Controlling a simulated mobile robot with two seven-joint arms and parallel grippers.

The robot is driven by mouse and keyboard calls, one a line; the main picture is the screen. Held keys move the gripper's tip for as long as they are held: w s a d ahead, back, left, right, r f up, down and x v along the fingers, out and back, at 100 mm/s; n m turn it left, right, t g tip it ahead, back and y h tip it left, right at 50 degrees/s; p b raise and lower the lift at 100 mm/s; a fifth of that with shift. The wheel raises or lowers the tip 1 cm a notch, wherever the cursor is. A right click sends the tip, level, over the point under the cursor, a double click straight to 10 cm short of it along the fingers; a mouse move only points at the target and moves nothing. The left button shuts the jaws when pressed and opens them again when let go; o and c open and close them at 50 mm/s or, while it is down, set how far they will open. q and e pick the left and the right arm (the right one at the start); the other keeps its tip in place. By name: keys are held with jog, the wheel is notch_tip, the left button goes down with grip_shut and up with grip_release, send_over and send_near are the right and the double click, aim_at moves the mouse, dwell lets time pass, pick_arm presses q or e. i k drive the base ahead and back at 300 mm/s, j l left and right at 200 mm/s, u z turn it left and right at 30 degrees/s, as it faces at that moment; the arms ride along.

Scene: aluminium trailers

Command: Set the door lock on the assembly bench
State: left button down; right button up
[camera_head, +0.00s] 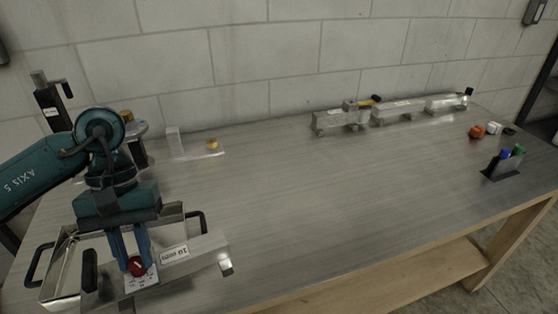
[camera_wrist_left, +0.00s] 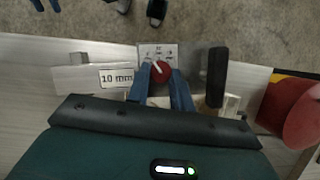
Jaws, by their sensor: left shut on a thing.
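In the left wrist view the gripper (camera_wrist_left: 160,74) has a finger on each side of the knob (camera_wrist_left: 160,68), and the pointer tilts to the upper left. Small marks stand on the plate (camera_wrist_left: 158,50) around the knob; they are too small to read. My right gripper is not in view.
A metal bar labelled 10 mm (camera_head: 206,253) lies beside the plate. A metal tray (camera_head: 62,263) with black handles stands close by. Metal blocks (camera_head: 335,121) line the back, and a pen holder (camera_head: 500,168) stands at the right. The bench's middle is clear.

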aim_at(354, 203)
jog(key=l+u, duration=0.1)
jog(key=l, duration=0.6)
jog(key=l+u, duration=0.1)
jog(key=l, duration=0.55)
jog(key=l+u, duration=0.1)
jog(key=l, duration=0.6)
jog(key=l+u, duration=0.1)
jog(key=l, duration=0.55)
jog(key=k+l+u, duration=0.1)
jog(key=l, duration=0.55)
jog(key=k+l+u, duration=0.1)
jog(key=l, duration=0.6)
jog(key=i+l, duration=0.1)
jog(key=i, duration=0.3)
